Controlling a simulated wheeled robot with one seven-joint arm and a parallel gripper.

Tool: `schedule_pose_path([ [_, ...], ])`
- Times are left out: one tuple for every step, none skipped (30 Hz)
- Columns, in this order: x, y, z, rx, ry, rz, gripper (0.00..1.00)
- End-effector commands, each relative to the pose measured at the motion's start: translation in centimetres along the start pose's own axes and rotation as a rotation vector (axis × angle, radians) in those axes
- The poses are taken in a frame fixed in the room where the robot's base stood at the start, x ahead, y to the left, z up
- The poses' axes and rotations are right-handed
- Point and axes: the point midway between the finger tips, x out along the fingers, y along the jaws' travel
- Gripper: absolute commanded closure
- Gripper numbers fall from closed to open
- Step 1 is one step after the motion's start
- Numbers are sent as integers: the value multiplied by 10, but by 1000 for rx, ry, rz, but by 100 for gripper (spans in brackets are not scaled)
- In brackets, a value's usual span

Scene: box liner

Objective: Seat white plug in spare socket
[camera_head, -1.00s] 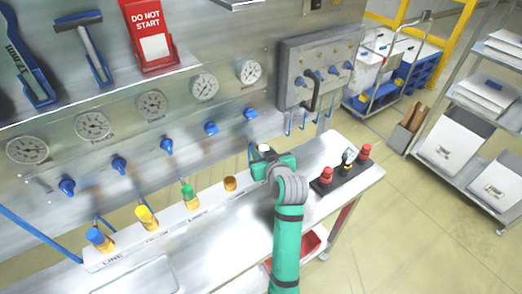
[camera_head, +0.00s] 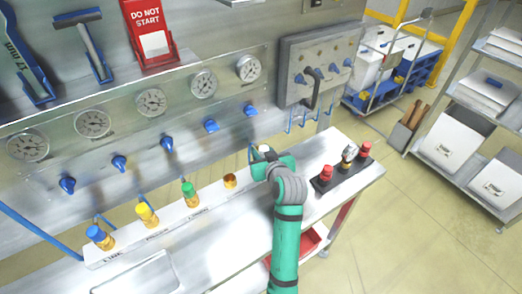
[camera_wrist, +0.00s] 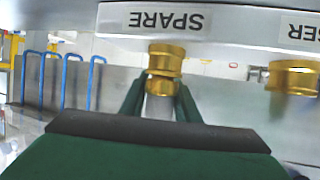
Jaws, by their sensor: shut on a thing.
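My gripper (camera_head: 266,158) is at the right part of the fitting strip (camera_head: 205,205), at the back of the bench. It is shut on the white plug (camera_head: 264,148), whose pale top shows above the jaws. In the wrist view the plug's pale body (camera_wrist: 159,108) sits between the two green fingers. The brass spare socket (camera_wrist: 166,50) is directly in line with it, beside the SPARE label (camera_wrist: 167,20). Brass parts meet there with no clear gap; I cannot tell how deep the plug is in.
An empty brass socket (camera_head: 230,181) stands left of my gripper. Green (camera_head: 189,193), yellow (camera_head: 147,215) and blue (camera_head: 100,238) plugs stand further left. A black holder (camera_head: 342,172) with red-topped parts is to the right. Gauges and blue valves line the panel behind.

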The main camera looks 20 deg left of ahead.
Motion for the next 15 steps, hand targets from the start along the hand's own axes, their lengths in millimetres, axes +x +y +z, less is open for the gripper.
schedule_pose_path([
  [0, 0, 1, 0, 0, 0, 99],
  [0, 0, 1, 0, 0, 0, 99],
  [0, 0, 1, 0, 0, 0, 99],
  [1, 0, 2, 0, 0, 0, 99],
  [1, 0, 2, 0, 0, 0, 99],
  [1, 0, 3, 0, 0, 0, 99],
  [1, 0, 3, 0, 0, 0, 69],
  [1, 0, 2, 0, 0, 0, 62],
  [1, 0, 2, 0, 0, 0, 52],
  [1, 0, 2, 0, 0, 0, 49],
  [1, 0, 2, 0, 0, 0, 49],
  [1, 0, 2, 0, 0, 0, 49],
  [1, 0, 2, 0, 0, 0, 49],
  [1, 0, 2, 0, 0, 0, 49],
  [1, 0, 2, 0, 0, 0, 49],
])
